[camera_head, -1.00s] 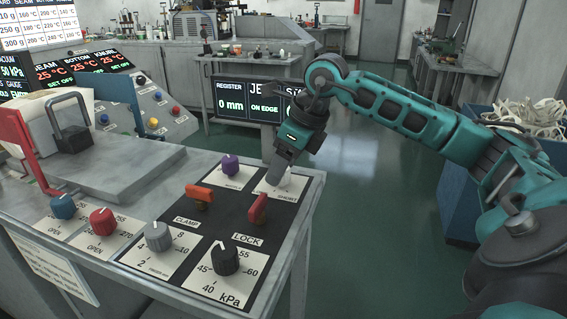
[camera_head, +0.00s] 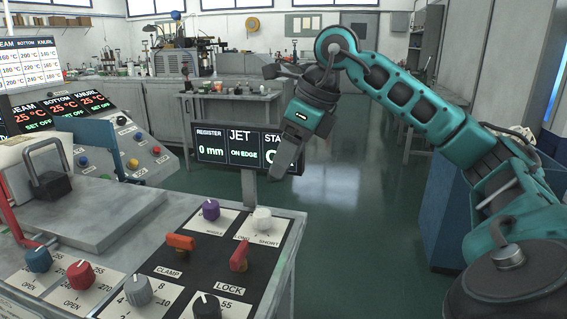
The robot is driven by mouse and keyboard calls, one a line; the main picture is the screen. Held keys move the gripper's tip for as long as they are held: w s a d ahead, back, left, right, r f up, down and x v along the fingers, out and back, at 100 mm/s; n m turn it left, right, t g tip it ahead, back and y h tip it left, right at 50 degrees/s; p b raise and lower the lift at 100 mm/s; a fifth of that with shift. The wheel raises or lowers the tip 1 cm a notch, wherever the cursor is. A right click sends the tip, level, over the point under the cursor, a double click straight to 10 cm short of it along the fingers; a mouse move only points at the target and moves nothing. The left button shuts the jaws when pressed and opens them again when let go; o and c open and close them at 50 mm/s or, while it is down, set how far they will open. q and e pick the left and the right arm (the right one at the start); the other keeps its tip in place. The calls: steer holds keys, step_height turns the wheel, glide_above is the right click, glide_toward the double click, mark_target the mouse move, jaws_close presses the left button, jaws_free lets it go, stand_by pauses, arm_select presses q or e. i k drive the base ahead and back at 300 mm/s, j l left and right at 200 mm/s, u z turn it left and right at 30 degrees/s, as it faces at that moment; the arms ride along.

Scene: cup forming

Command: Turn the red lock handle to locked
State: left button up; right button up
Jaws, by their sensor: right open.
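The red lock handle (camera_head: 239,257) stands on the dark control panel (camera_head: 203,265), above the printed LOCK label. It looks tilted, with its upper end toward the right. My right gripper (camera_head: 279,165) points down and is open. It hangs in the air up and to the right of the red handle, apart from it and in front of the black display. Nothing shows between its fingers. My left gripper is out of view.
An orange clamp handle (camera_head: 179,243) stands left of the red one. A purple knob (camera_head: 211,210) and a white knob (camera_head: 262,219) sit behind. A black knob (camera_head: 207,307) is in front. A black display (camera_head: 238,146) stands beyond the panel. Open floor lies to the right.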

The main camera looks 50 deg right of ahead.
mark_target(239, 261)
steer(key=k, duration=1)
